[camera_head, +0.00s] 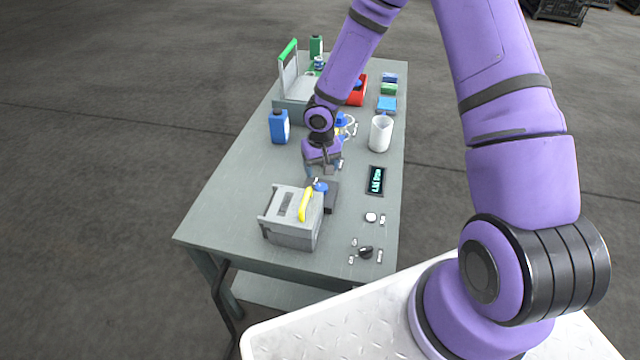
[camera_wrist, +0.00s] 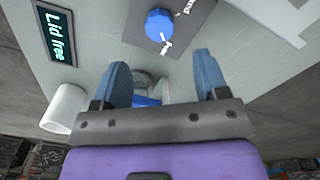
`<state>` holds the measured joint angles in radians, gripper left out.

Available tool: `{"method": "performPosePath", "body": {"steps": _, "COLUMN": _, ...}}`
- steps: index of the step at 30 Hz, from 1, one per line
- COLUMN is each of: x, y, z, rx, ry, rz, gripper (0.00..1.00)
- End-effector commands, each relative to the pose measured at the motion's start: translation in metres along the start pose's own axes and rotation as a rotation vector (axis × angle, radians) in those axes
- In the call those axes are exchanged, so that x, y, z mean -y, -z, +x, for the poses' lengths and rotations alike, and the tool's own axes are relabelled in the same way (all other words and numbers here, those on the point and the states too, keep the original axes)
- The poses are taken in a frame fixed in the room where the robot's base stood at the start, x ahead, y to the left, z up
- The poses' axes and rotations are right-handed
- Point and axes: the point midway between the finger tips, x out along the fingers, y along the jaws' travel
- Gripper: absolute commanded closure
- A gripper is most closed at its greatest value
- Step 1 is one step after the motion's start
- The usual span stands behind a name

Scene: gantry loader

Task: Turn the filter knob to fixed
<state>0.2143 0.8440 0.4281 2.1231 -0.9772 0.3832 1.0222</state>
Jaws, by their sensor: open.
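A blue round knob (camera_wrist: 160,24) with a white pointer sits on a dark plate (camera_wrist: 187,40) in the wrist view, with a partly cut-off label beside it. In the head view the blue knob (camera_head: 321,187) is just right of a grey box with a yellow handle. My gripper (camera_head: 323,170) is above the table just behind the knob. In the wrist view my gripper's (camera_wrist: 163,62) blue fingers are spread, with nothing between them, and the knob lies beyond their tips. I cannot read the label surely, nor tell the knob's setting.
A display (camera_wrist: 57,32) reads "Lid free". The grey box (camera_head: 292,218) stands close left of the knob. A white cup (camera_head: 380,134), a blue bottle (camera_head: 279,127), a black knob (camera_head: 366,252) and a white button (camera_head: 371,217) are on the table (camera_head: 232,185). Its left side has bare room.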

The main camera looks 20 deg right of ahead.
Motion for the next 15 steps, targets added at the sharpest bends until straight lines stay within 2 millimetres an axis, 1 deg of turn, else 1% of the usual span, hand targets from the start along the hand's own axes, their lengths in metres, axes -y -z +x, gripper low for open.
{"method": "performPosePath", "body": {"steps": 1, "x": 0.001, "y": -0.001, "z": 0.011, "rx": 0.003, "ry": 0.000, "rz": -0.002, "gripper": 0.33}}
{"method": "performPosePath", "body": {"steps": 3, "x": 0.001, "y": -0.001, "z": 0.024, "rx": 0.003, "ry": 0.000, "rz": -0.002, "gripper": 0.33}}
{"method": "performPosePath", "body": {"steps": 9, "x": 0.000, "y": -0.001, "z": 0.056, "rx": 0.002, "ry": -0.001, "rz": -0.002, "gripper": 0.33}}
{"method": "performPosePath", "body": {"steps": 15, "x": 0.000, "y": 0.000, "z": 0.074, "rx": 0.000, "ry": -0.001, "rz": -0.001, "gripper": 0.33}}
